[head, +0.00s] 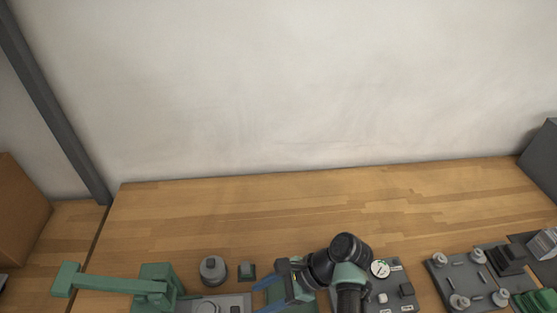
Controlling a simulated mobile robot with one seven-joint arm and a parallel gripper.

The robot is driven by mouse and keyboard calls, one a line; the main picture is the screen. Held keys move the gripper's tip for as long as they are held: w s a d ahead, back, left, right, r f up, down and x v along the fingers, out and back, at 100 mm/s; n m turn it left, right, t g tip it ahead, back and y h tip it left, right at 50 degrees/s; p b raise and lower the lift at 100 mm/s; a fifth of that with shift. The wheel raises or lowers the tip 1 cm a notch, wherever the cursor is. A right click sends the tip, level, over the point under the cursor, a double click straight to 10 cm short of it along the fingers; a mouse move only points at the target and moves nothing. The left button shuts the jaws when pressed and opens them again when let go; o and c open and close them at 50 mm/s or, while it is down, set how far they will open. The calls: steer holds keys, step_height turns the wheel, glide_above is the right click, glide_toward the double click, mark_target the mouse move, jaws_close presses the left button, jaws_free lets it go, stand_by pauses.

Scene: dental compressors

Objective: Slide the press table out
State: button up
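A green press (155,285) with a long lever arm stands at the lower left of the head view. A grey plate (238,301) with a round part on it lies just right of the press and is cut off by the bottom edge. It may be the press table, but I cannot tell for sure. My gripper (262,296) is right of this plate, pointing left, with its blue fingers apart and nothing seen between them. I cannot tell whether a finger touches the plate.
A grey round weight-like part (213,269) and a small green-grey block (247,271) stand behind the plate. Right of my arm are a panel with a gauge (380,269) and a grey plate with knobs (467,283). The wooden bench (300,205) is clear toward the wall.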

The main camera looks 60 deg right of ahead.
steer(key=v, duration=0.5)
steer(key=shift+s+d+r, duration=0.15)
steer(key=shift+s+r, duration=0.1)
steer(key=shift+r, duration=0.05)
steer(key=w+d+r+n+t+h, duration=0.2)
steer(key=w+r+n+h, duration=0.5)
steer(key=w+r, duration=0.65)
steer(key=w+a+r+n+t+h, duration=0.1)
steer(key=w+a+r+n+t, duration=0.15)
steer(key=w+r+n, duration=0.35)
steer(key=w+a+r+n+t+h, duration=0.1)
steer(key=w+a+r+n+t, duration=0.2)
steer(key=r, duration=0.6)
steer(key=a+r+n+t, duration=0.2)
steer(key=a+r, duration=0.3)
steer(key=r, duration=0.3)
steer(key=a+r+n+t, duration=0.3)
steer(key=a+r, duration=0.2)
steer(key=r, duration=0.3)
steer(key=s+a+r+n+t+y, duration=0.1)
steer(key=s+a+r+n+t, duration=0.2)
steer(key=r, duration=0.5)
steer(key=s+a+r+n+t+y, duration=0.2)
steer(key=s+a+r+n+t, duration=0.2)
steer(key=s+a+r, duration=0.4)
steer(key=shift+s+a+r+t, duration=0.2)
steer(key=shift+a+r+t, duration=0.3)
steer(key=shift+a, duration=0.7)
